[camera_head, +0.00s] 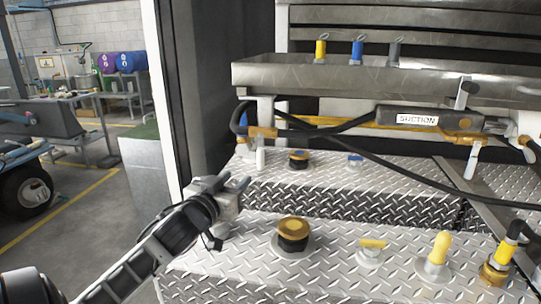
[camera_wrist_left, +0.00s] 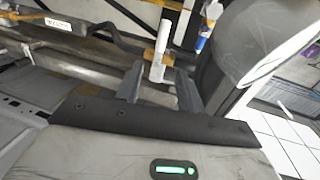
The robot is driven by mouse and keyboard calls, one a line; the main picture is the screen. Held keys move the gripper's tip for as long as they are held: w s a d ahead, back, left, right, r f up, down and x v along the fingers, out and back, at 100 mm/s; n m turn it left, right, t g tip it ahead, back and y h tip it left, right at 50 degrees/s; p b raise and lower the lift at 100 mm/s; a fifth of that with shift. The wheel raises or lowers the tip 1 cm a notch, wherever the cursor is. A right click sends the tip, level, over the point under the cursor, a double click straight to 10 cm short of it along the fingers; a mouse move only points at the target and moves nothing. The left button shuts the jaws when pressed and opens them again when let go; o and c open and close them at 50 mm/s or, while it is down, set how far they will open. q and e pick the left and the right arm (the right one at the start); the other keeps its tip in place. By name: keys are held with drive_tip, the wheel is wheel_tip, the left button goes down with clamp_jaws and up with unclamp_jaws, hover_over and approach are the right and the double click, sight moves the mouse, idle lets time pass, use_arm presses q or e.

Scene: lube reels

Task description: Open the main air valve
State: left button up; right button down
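A valve with a brass-orange body (camera_head: 262,132) and a white lever (camera_head: 260,159) sits at the left end of the dark hose, above the tread-plate deck. The lever hangs down in the head view. In the left wrist view the white lever (camera_wrist_left: 162,40) and orange body (camera_wrist_left: 151,58) appear beyond the gap between my fingers. My left gripper (camera_head: 233,184) is open and empty, left of and nearer than the lever. Its fingers (camera_wrist_left: 158,85) are spread apart, with no visible contact. No label marks this valve as the main air valve. My right gripper is out of view.
A box labelled SUCTION (camera_head: 416,119) and dark hoses lie right of the valve. A metal tray (camera_head: 390,80) runs above. A dark door frame (camera_head: 215,80) is on the left.

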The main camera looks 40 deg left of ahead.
sight(259, 155)
use_arm(q)
drive_tip(key=x, duration=0.5)
drive_tip(key=p+x, duration=0.1)
drive_tip(key=x, duration=0.9)
drive_tip(key=shift+w+a+r+p, duration=0.15)
drive_tip(key=shift+a+r+p, duration=0.1)
drive_tip(key=shift+a+p, duration=0.05)
drive_tip(key=shift+c, duration=0.4)
clamp_jaws()
